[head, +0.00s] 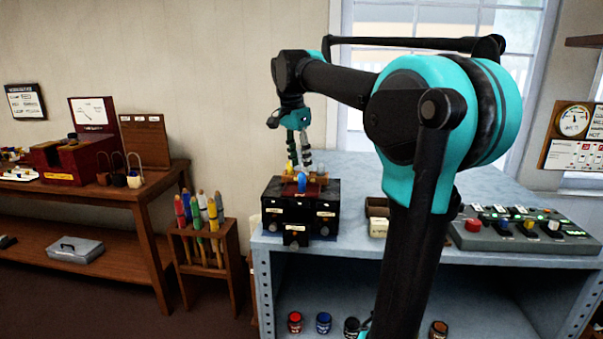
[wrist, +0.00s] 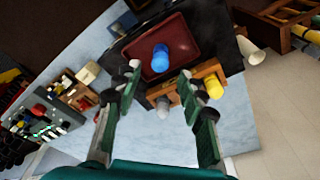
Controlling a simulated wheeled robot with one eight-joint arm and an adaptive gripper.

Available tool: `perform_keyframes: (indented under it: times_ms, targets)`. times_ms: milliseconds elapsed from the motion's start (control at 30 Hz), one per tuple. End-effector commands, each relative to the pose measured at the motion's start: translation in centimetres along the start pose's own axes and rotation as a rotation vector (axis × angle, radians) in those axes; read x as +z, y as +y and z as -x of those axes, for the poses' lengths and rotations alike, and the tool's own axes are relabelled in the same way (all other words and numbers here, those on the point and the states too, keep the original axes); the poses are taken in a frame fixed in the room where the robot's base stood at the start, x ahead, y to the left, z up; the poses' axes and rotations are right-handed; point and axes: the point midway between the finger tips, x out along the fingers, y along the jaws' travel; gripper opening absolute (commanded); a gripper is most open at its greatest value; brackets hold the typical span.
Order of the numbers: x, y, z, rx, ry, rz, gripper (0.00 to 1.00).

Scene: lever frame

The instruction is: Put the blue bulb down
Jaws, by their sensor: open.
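The blue bulb (head: 302,181) sits on a dark red tray (head: 318,189) on top of a black box (head: 328,194). In the wrist view the blue bulb (wrist: 161,57) rests on the bare red surface of the tray (wrist: 179,37). My gripper (head: 299,170) points down above the box. In the wrist view my gripper (wrist: 160,72) is open, its fingers spread to either side below the bulb in the picture. No finger appears to touch the bulb, and nothing is held.
A yellow bulb (wrist: 213,87) and a grey bulb (wrist: 162,106) sit by a wooden holder (wrist: 185,92) beside the tray. A grey panel of switches (head: 520,235) stands at the bench's right. A rack of coloured sticks (head: 205,245) stands left of the bench (head: 350,170).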

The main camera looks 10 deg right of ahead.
Motion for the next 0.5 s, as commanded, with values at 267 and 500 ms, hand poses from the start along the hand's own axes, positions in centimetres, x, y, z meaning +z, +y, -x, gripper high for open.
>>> perform_keyframes:
  times_ms: [267,500]
  targets:
    - [0.0,0.0,5.3,0.0,0.0,0.001,0.41]
    - [0.0,0.0,7.2,0.0,0.0,0.0,0.41]
